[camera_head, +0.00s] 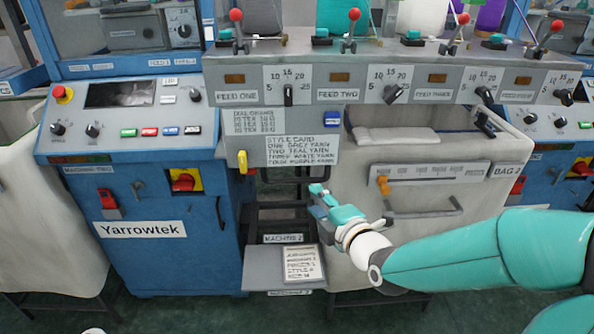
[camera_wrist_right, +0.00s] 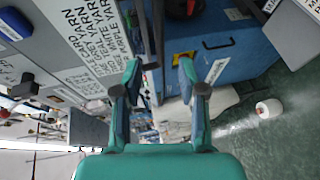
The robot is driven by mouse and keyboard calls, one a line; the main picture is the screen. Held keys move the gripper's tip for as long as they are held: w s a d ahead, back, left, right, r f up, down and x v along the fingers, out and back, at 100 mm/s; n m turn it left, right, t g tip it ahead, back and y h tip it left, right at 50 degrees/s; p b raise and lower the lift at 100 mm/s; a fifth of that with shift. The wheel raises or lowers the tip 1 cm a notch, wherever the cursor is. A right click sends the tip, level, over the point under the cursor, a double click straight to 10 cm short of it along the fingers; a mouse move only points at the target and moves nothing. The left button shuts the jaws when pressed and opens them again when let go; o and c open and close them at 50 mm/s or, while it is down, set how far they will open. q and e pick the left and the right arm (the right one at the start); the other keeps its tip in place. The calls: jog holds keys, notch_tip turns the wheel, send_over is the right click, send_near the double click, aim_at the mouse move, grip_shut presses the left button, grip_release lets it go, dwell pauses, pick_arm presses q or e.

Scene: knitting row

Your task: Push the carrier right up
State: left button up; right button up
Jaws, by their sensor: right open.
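No part in view is labelled carrier, so I cannot tell for sure which one it is. A yellow handle (camera_head: 242,162) stands upright at the left end of the grey panel, beside the style card (camera_head: 302,150). An orange slider (camera_head: 383,185) sits near the left end of a horizontal scale (camera_head: 430,173). My right gripper (camera_head: 318,200) is in front of the dark gap between the blue cabinet and the cream housing, below the style card and left of the orange slider. In the right wrist view its two fingers (camera_wrist_right: 158,78) are apart with nothing between them.
The blue cabinet (camera_head: 160,255) with buttons and a red switch stands left of the gap. A grey bar handle (camera_head: 425,212) juts from the cream housing. A grey shelf (camera_head: 258,274) bears a paper card below my gripper. A white roll (camera_wrist_right: 268,108) lies on the green floor.

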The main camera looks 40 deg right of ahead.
aim_at(296, 182)
jog(key=x, duration=1.1)
jog(key=shift+w+f, duration=0.1)
jog(key=shift+c, duration=0.3)
jog(key=shift+a, duration=0.1)
grip_shut()
